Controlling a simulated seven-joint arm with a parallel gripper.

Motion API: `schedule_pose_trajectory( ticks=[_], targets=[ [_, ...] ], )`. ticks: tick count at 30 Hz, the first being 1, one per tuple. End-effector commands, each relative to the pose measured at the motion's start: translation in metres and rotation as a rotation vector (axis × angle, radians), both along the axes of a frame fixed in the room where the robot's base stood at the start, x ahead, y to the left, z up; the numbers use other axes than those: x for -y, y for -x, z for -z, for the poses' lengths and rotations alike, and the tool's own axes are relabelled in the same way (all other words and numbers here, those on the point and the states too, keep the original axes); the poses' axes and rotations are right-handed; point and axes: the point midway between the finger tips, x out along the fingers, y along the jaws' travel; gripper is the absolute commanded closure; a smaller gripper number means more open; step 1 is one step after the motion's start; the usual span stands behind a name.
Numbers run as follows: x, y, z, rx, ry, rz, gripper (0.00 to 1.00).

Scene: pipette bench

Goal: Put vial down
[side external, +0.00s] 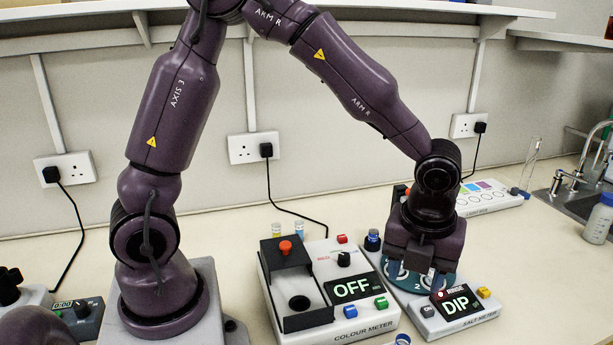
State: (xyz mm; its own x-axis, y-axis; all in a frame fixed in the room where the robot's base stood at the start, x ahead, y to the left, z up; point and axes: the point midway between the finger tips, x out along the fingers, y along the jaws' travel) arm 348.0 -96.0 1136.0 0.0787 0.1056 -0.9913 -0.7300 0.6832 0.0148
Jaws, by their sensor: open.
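My gripper (416,278) points down over the salt meter (468,318), low above its round teal, numbered part (412,280). Its jaws are open, with bluish fingertips. I cannot make out a vial between them; the gripper body and fingers cover much of that spot. Two small vials stand behind the colour meter: one yellowish (277,231) and one with a blue top (299,229). A dark blue-capped container (373,240) stands at the left back of the salt meter.
The colour meter (365,312) reads OFF, and its dark box (287,275) has a round hole. The salt meter reads DIP. A white rack (490,198) stands behind my gripper. A wash bottle (598,218) and sink are at right. A blue ring-like item (403,340) is at the front edge.

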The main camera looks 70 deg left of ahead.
Motion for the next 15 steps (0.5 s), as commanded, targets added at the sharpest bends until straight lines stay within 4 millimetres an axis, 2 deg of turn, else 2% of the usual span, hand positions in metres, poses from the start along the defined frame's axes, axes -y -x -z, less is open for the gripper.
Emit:
schedule_pose_trajectory(
  ticks=[1, 6, 12, 15],
  targets=[
    [-0.014, 0.008, -0.021, 0.06, -0.014, -0.168, 0.49],
    [-0.052, 0.044, -0.074, 0.241, 0.045, -0.791, 0.49],
    [-0.082, 0.097, -0.119, 0.393, 0.293, -1.511, 0.49],
    [-0.09, 0.121, -0.13, 0.404, 0.449, -1.812, 0.49]
  ],
)
